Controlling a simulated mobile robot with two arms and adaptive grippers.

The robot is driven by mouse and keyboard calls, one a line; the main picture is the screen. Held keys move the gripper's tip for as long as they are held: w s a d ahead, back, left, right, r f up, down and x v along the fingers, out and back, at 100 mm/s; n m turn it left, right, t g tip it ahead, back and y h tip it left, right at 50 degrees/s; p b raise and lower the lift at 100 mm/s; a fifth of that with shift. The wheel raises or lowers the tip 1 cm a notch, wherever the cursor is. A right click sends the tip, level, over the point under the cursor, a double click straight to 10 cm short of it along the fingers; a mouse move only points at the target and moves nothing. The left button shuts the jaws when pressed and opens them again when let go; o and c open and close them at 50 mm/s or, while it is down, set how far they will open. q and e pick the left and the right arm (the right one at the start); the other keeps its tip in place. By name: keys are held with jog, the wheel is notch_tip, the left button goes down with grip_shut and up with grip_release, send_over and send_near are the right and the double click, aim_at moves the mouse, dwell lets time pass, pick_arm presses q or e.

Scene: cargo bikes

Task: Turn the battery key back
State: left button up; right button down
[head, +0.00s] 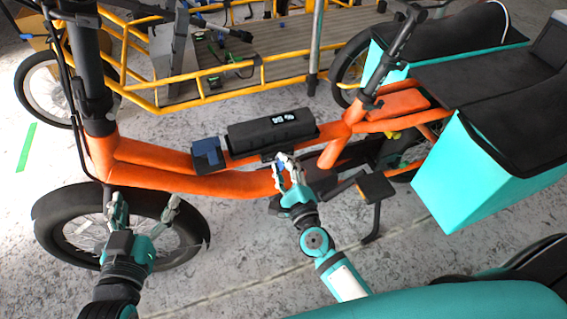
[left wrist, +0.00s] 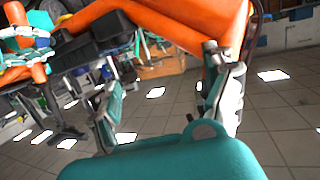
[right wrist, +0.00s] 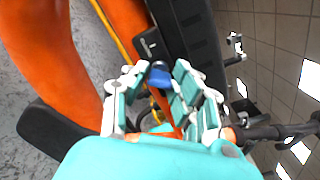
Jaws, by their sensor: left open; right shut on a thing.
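The black battery (head: 272,132) sits on the orange frame of the front cargo bike; its side also shows in the right wrist view (right wrist: 192,38). My right gripper (head: 284,166) is at the battery's lower side, shut on the key. A small blue piece, apparently the key (right wrist: 161,128), shows between the fingers in the right wrist view. The fingers partly hide it, and its turn angle cannot be told. My left gripper (head: 146,203) is open and empty in front of the front wheel, well away from the battery.
The front wheel (head: 75,232) stands close behind my left gripper. A pedal (head: 375,187) is right of my right gripper. A dark blue block (head: 207,153) sits on the frame left of the battery. A yellow cargo bike (head: 210,92) stands behind.

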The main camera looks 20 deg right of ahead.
jog(key=n+p, duration=0.2)
jog(key=n, duration=0.1)
jog(key=shift+r+n, duration=0.15)
jog(key=shift+n, duration=0.25)
jog(key=n+p, duration=0.2)
jog(key=n, duration=0.1)
jog(key=shift+n, duration=0.4)
pick_arm(q)
jog(key=s+a+f+g+y, duration=0.1)
jog(key=s+a+f+g, duration=0.2)
jog(key=s+f+g, duration=0.2)
jog(key=s+a+f+g+y, duration=0.2)
jog(key=s+f+g, duration=0.4)
jog(key=s, duration=0.4)
jog(key=shift+s+a+f+n+g+p, duration=0.2)
jog(key=shift+s+a+n+g+p, duration=0.1)
jog(key=shift+s+a+g, duration=0.15)
pick_arm(e)
jog(key=shift+n, duration=0.3)
pick_arm(q)
jog(key=shift+w, duration=0.1)
pick_arm(e)
jog(key=c, duration=1.1)
grip_release()
jog(key=shift+f, duration=0.2)
